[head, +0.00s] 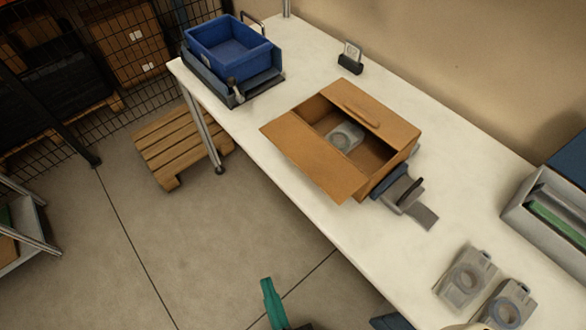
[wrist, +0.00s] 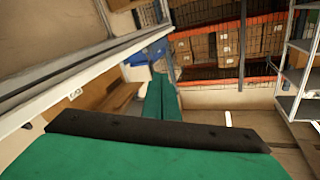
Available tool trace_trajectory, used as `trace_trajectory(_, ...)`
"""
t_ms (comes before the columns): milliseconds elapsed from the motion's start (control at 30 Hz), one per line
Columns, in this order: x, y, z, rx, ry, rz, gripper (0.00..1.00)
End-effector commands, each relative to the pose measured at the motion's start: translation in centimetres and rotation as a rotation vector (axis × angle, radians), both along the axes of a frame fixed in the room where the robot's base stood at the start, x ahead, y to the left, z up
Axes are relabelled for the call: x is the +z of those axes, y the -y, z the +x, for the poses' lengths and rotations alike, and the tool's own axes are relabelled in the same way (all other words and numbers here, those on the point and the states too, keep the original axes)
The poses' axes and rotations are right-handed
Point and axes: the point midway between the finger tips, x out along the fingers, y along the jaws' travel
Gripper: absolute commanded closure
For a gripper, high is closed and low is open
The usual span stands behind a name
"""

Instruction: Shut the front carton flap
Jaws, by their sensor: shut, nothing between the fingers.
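The brown carton (head: 384,163) sits on the white table with its top open. Its front flap (head: 315,160) is spread outward toward the table's front edge. A grey reel-like item (head: 345,137) lies inside. The far flap (head: 372,111) carries a raised strip; I cannot tell whether it lies flat. My gripper (head: 267,285), with teal fingers, is low in front of the table, well apart from the carton. In the wrist view my gripper (wrist: 160,80) has its fingers together and empty, and part of the brown carton (wrist: 118,100) shows to their left.
A blue bin (head: 228,45) stands in a dark holder at the table's far left. A tape dispenser (head: 402,193) lies right beside the carton. Grey reel items (head: 466,278) and a grey box (head: 550,215) occupy the right. Floor in front of the table is clear; a wooden pallet (head: 180,145) lies left.

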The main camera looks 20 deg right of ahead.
Motion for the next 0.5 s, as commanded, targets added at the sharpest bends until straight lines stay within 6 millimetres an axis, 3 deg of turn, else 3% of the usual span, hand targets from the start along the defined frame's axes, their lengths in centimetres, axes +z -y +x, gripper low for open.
trace_trajectory(100, -0.3, 0.9, 3.1, -0.005, 0.157, 0.234, 1.00)
trace_trajectory(500, -0.3, 5.0, 11.7, 0.094, 0.678, 1.004, 1.00)
